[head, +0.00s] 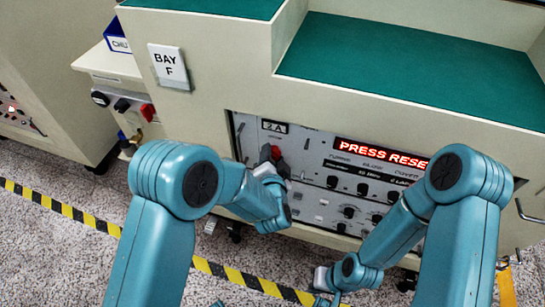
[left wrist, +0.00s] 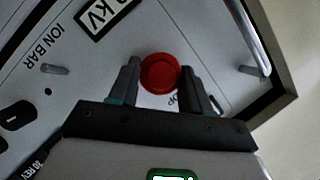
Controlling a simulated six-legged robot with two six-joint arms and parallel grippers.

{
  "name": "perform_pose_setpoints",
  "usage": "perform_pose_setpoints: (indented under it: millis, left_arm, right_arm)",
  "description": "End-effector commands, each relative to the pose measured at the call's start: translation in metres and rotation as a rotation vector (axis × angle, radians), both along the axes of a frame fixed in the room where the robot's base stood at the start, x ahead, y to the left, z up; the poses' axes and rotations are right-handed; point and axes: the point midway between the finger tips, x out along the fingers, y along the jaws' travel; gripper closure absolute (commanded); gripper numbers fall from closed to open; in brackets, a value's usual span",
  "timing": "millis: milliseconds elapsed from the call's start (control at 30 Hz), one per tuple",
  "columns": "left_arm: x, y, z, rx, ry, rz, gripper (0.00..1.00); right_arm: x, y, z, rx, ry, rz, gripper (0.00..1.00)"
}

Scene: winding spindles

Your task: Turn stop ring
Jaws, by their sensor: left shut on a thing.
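The red stop button (left wrist: 159,71) is round and sits on the grey control panel, its label partly hidden. In the left wrist view my left gripper (left wrist: 160,84) has one finger on each side of it, shut on its ring. In the head view the red button (head: 276,151) shows small at the panel's upper left, with my left gripper (head: 271,163) at it. My right gripper (head: 324,290) is low in front of the cabinet, away from the panel; its fingers are too unclear to read.
The panel (head: 325,190) has several black knobs and a lit red "PRESS RESE..." display (head: 383,153). In the left wrist view a grey toggle (left wrist: 55,69) is by "ION BAR". A metal handle (left wrist: 250,40) is at right. Yellow-black tape (head: 88,219) crosses the floor.

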Motion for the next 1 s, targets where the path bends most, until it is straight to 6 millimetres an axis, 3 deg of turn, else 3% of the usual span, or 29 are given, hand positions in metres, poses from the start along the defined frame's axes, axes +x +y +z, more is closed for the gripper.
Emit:
perform_pose_setpoints:
  millis: [300, 333, 400, 1000]
  left_arm:
    - [0.0002, -0.0007, 0.0005, 0.0, -0.002, -0.003, 0.82]
    - [0.0002, -0.0008, 0.0006, 0.0, -0.002, -0.003, 0.49]
    - [0.0002, -0.0007, 0.0005, 0.0, -0.002, -0.003, 0.26]
    - [0.0006, 0.0018, 0.0035, -0.001, 0.0, -0.002, 0.26]
  right_arm:
    - [0.0, 0.0, 0.0, 0.0, 0.0, 0.0, 1.0]
    - [0.0, 0.0, 0.0, 0.0, 0.0, 0.0, 1.0]
    - [0.0, 0.0, 0.0, 0.0, 0.0, 0.0, 1.0]
    - [0.0, 0.0, 0.0014, 0.0, 0.0, 0.0, 1.0]
